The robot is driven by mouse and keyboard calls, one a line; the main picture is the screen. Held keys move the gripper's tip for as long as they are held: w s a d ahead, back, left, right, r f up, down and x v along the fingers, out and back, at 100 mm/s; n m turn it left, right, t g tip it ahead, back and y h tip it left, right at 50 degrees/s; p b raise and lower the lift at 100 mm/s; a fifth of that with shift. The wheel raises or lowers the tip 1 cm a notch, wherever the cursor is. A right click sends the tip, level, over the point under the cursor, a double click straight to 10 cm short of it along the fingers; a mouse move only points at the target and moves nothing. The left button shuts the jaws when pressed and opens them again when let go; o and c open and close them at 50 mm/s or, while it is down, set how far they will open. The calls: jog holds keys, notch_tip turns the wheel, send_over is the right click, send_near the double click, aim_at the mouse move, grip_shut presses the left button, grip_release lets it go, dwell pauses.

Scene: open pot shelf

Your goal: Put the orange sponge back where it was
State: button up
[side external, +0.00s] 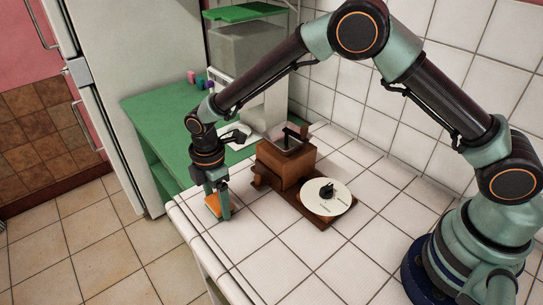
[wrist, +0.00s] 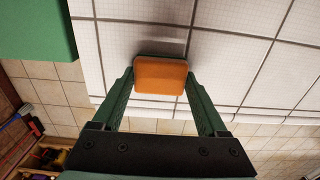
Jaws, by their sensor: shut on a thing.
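The orange sponge (wrist: 160,76) is between the two green fingers of my gripper (wrist: 160,90) in the wrist view, and the gripper is shut on it. In the side external view the sponge (side external: 213,204) shows between the fingertips of my gripper (side external: 218,212), near the left front edge of the white tiled counter (side external: 265,262). The sponge is low over the counter; I cannot tell whether it touches the tiles. No mark for its former place can be made out.
A wooden grinder box (side external: 284,166) stands right of my gripper. A white disc (side external: 327,197) lies on a wooden board in front of it. A green table (side external: 165,128) with a dispenser (side external: 243,60) adjoins behind. Front tiles are clear; the counter edge is close to my gripper.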

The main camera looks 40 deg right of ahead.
aim_at(217, 202)
jog(key=o, duration=1.2)
jog(key=d+r+m+t, duration=0.1)
jog(key=d+r+m, duration=0.3)
jog(key=r, duration=1.4)
jog(key=shift+s+d+r+m+t, duration=0.75)
jog(key=shift+s+d+r+m, duration=0.3)
jog(key=shift+s+d+m, duration=1.8)
jog(key=shift+s+d+r+m+t, duration=0.95)
jog(key=shift+s+d+m, duration=1.15)
jog(key=shift+d, duration=1.5)
jog(key=shift+s+d+r+m+t, duration=0.6)
jog(key=shift+s+d+r+m, duration=0.55)
jog(key=shift+s+d+m, duration=1.4)
